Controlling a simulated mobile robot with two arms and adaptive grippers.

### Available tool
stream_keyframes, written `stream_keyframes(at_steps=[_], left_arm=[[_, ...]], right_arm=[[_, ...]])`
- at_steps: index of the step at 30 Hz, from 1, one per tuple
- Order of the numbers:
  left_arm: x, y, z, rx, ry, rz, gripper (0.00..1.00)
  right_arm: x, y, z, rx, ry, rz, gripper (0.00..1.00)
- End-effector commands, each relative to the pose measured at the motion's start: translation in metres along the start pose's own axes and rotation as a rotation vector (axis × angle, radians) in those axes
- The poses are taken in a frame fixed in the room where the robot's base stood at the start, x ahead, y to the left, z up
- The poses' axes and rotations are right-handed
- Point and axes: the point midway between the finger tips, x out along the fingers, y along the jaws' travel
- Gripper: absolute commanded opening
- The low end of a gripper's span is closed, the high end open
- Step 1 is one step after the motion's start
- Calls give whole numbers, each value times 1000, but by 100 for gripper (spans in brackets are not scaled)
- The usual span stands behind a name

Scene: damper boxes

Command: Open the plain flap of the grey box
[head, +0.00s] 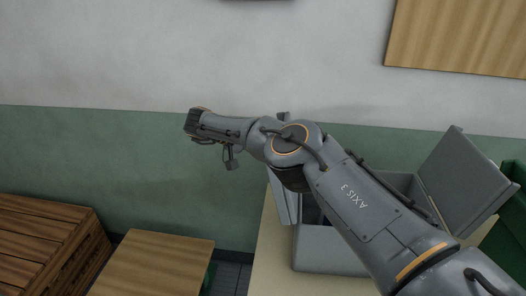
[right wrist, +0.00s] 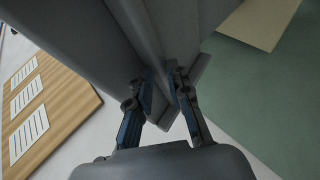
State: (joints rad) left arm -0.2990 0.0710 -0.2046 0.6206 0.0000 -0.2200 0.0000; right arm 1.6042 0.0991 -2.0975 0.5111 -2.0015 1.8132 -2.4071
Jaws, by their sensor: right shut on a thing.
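The grey box (head: 330,252) stands on a pale table, partly hidden behind my right arm. Its right flap (head: 462,182) is swung up and leans outward to the right. A grey flap at its left side (head: 284,205) stands steeply tilted, partly covered by the arm. In the right wrist view my right gripper (right wrist: 160,92) is shut on the edge of a grey panel (right wrist: 172,62) of the box, with one finger on each side. Which flap this panel is cannot be told for sure. The box's inside is mostly hidden. My left gripper is not in view.
The pale table (head: 268,245) has a bare strip left of the box. A wooden crate (head: 45,240) and a wooden-topped stand (head: 155,265) are at the lower left. A green object (head: 512,215) is at the right edge. A board with papers (right wrist: 45,115) hangs on the wall.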

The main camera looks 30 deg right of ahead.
Motion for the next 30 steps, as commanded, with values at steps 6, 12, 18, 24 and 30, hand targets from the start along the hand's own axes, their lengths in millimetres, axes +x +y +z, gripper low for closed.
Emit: stream_keyframes(at_steps=[6,12,18,24,30], left_arm=[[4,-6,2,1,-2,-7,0],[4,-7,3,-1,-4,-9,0],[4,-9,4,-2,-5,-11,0],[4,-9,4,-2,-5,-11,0],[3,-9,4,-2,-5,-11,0]], right_arm=[[16,-14,14,-30,-42,7,0],[16,-14,14,-30,-42,7,0],[16,-15,15,-30,-43,5,40],[14,-16,14,-30,-39,1,40],[13,-16,14,-31,-36,-1,40]])
